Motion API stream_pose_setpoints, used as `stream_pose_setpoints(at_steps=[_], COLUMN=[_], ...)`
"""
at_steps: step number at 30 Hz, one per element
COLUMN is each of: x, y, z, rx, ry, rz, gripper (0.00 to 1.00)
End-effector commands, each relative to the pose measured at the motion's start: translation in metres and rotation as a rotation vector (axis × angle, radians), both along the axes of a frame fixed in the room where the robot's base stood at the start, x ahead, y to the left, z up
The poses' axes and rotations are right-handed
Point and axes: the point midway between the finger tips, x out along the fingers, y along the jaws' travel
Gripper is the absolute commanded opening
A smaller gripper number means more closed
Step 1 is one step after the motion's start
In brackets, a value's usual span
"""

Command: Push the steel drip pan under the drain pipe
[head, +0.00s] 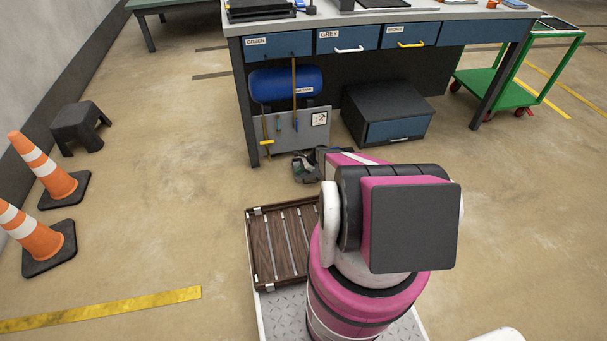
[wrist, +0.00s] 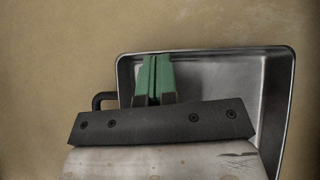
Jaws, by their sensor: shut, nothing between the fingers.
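The steel drip pan (wrist: 225,80) shows in the wrist view, a shallow grey tray with rounded corners on the tan floor. My gripper (wrist: 153,62) has green fingers pressed together with nothing between them. The fingers overlap the left part of the pan in that view; I cannot tell whether they touch it. My gripper's body hides the lower part of the pan. I do not make out the pan or the drain pipe in the head view, where my arm blocks part of the floor.
A workbench (head: 391,49) with blue drawers stands ahead, with a blue tank (head: 285,83) and a dark cabinet (head: 388,106) under it. Traffic cones (head: 48,170) and a black step stool (head: 78,124) are at left. A green cart (head: 510,90) is at right.

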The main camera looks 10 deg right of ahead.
Motion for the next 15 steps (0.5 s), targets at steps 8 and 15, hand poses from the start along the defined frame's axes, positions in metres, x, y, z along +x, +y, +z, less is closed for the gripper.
stream_pose_setpoints(at_steps=[8,15], x=[-0.002,-0.003], y=[0.043,0.101], z=[0.000,0.000], rx=[0.000,0.000], ry=[0.000,0.000], rz=[0.003,0.003], gripper=[0.00,0.00])
